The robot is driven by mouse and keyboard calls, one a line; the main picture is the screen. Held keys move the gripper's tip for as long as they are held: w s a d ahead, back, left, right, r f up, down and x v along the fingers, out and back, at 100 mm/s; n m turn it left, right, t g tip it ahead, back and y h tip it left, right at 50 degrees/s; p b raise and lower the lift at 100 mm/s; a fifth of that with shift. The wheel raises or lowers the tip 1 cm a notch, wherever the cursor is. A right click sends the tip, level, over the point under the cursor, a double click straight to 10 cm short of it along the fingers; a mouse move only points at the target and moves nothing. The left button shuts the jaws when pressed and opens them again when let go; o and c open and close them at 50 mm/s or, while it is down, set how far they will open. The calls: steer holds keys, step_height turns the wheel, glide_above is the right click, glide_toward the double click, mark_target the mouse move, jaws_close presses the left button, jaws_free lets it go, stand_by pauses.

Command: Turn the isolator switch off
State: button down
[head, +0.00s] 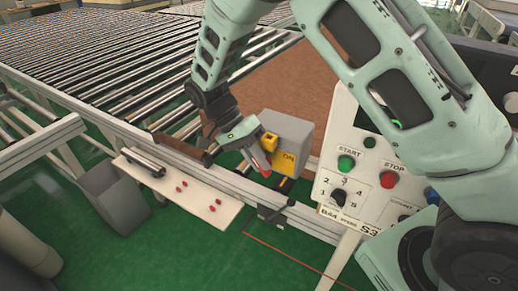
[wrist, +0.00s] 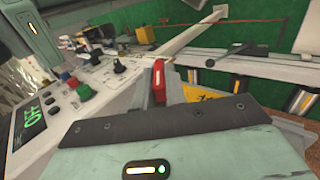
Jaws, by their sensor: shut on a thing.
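The isolator switch is a grey box (head: 290,130) on the conveyor's side rail, with a yellow plate (head: 287,161) reading "ON". In the wrist view the yellow plate (wrist: 203,92) is partly covered by my gripper. The red handle (wrist: 158,78) stands up just beyond the gripper's dark edge; it also shows in the head view (head: 263,166). My gripper (head: 262,158) is at the front of the box, shut on the red handle. The contact between fingers and handle is largely hidden.
A control panel (head: 329,187) with START, STOP and a rotary selector stands close to the right of the box. A white shelf (head: 180,190) with red pegs and a grey bin (head: 112,198) are to the left. The roller conveyor (head: 120,60) lies behind.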

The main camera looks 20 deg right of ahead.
steer(key=g+h, duration=0.2)
steer(key=g, duration=0.1)
steer(key=shift+w+a+f, duration=0.15)
steer(key=shift+w+f, duration=0.05)
steer(key=shift+f, duration=0.1)
steer(key=shift+g+h+p, duration=0.4)
steer(key=shift+g+h, duration=0.2)
steer(key=shift+g, duration=0.1)
steer(key=g+h+p, duration=0.1)
steer(key=p, duration=0.2)
steer(key=shift+g, duration=0.4)
steer(key=shift+g+h+p, duration=0.3)
steer(key=shift+h+p, duration=0.1)
steer(key=shift+p, duration=0.25)
steer(key=shift+f, duration=0.2)
steer(key=c, duration=1.4)
jaws_free()
steer(key=shift+c, duration=0.2)
steer(key=shift+w, duration=0.15)
